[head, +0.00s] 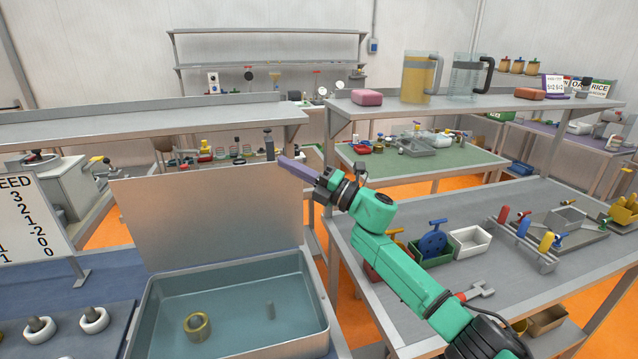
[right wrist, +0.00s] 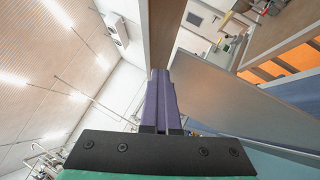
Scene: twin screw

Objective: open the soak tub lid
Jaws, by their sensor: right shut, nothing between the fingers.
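The soak tub (head: 322,318) stands at the lower middle of the head view, with water inside. Its grey lid (head: 205,215) stands upright along the tub's back edge, so the tub is open. My right gripper (head: 284,162) has purple fingers and is shut and empty by the lid's upper right corner. In the right wrist view its fingers (right wrist: 158,95) are together, with the lid (right wrist: 225,95) to their right. I cannot tell whether they touch it. My left gripper is out of view.
A tray with white rings (head: 95,320) lies left of the tub, beside a sign (head: 30,215). The right bench (head: 420,300) holds bins, a blue-handled part and a tool rack. A raised shelf (head: 150,118) crosses behind the lid.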

